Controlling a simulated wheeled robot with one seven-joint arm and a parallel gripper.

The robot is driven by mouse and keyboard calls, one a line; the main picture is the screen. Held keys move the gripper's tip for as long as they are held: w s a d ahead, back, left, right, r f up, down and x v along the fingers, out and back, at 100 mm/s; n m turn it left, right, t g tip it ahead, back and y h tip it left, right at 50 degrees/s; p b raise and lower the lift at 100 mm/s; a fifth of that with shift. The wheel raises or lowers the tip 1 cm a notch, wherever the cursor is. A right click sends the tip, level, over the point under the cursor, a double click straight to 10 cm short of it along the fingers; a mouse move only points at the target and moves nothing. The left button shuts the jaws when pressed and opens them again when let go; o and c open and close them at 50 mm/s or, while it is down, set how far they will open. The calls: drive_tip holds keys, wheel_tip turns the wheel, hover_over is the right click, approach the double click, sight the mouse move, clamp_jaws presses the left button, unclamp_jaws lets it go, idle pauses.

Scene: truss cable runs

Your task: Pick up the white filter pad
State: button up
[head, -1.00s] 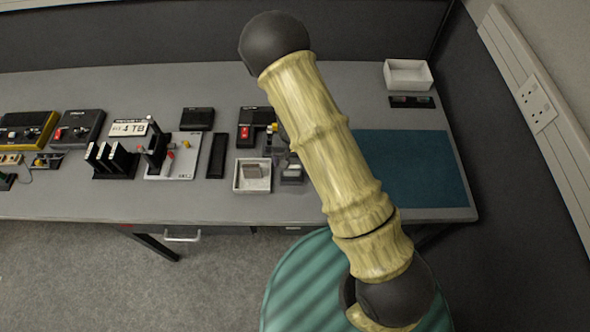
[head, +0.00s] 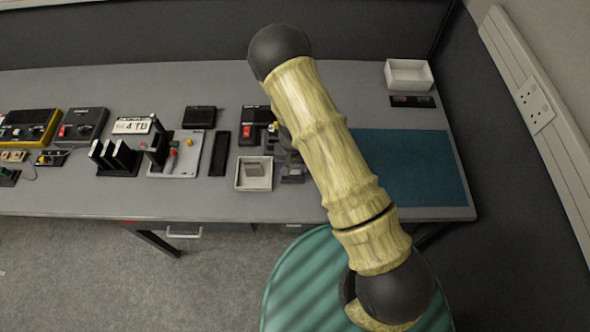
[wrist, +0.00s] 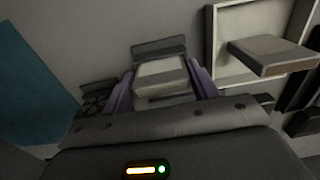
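The white filter pad (wrist: 162,75) shows in the wrist view as a pale, flat block at a dark stand (wrist: 158,46). My gripper (wrist: 162,82) has its two purple fingers on either side of the pad, very near its edges. The fingers look open around it; I see no clear contact. In the head view my arm hides most of the gripper, and I cannot make out the pad there. Part of the dark stand shows in the head view (head: 292,175) beside the arm.
A white tray (head: 238,186) holding a grey-brown block (head: 254,170) stands just left of the stand.

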sight(292, 165)
drive_tip(key=shift+w, duration=0.1)
drive_tip(key=c, duration=0.5)
drive_tip(key=shift+d, duration=0.15)
drive_tip(key=shift+a+r, duration=0.2)
drive_tip(key=shift+r, duration=0.05)
drive_tip(key=r, duration=0.3)
drive_tip(key=r+b, duration=0.1)
drive_tip(key=r, duration=0.5)
drive_tip(key=shift+s, duration=0.25)
drive_tip(key=shift+w+r, duration=0.1)
drive_tip(key=shift+r, duration=0.2)
drive_tip(key=shift+d, duration=0.1)
drive_tip(key=shift+w, duration=0.2)
